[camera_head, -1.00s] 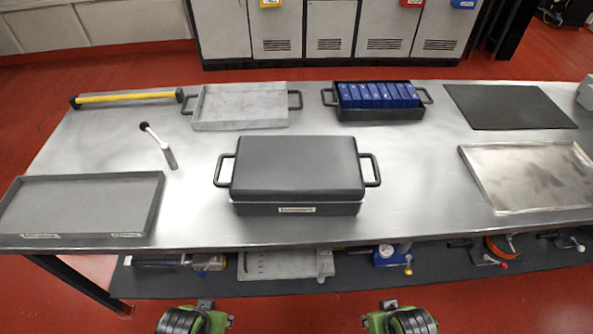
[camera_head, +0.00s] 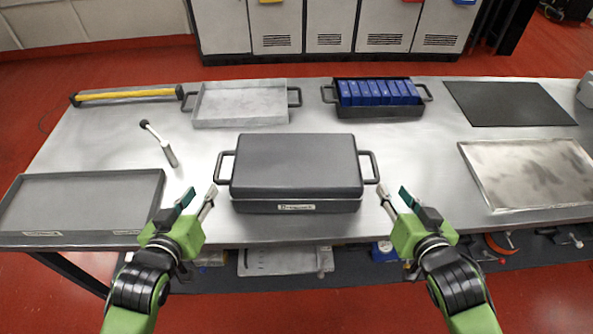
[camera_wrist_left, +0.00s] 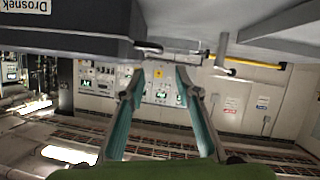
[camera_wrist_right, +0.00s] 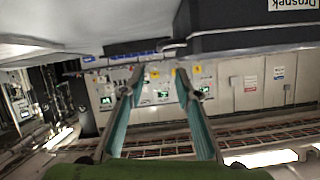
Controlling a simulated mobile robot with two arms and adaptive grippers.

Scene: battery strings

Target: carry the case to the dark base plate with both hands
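The dark grey case (camera_head: 297,165) sits closed on the steel table, with a loop handle on each short side and a label on its front. It shows upside down at the top of the left wrist view (camera_wrist_left: 75,25) and the right wrist view (camera_wrist_right: 235,28). The dark base plate (camera_head: 508,104) lies flat and bare at the back right. My left gripper (camera_head: 199,199) is open and empty, in front of and below the left handle (camera_head: 224,167). My right gripper (camera_head: 396,198) is open and empty, in front of the right handle (camera_head: 370,167).
A dark box of blue cells (camera_head: 378,112) and a grey handled tray (camera_head: 241,125) stand behind the case. A shallow metal tray (camera_head: 480,186) lies right, a grey tray (camera_head: 75,238) left. A white-and-black tool (camera_head: 160,144) and yellow bar (camera_head: 125,95) lie at left.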

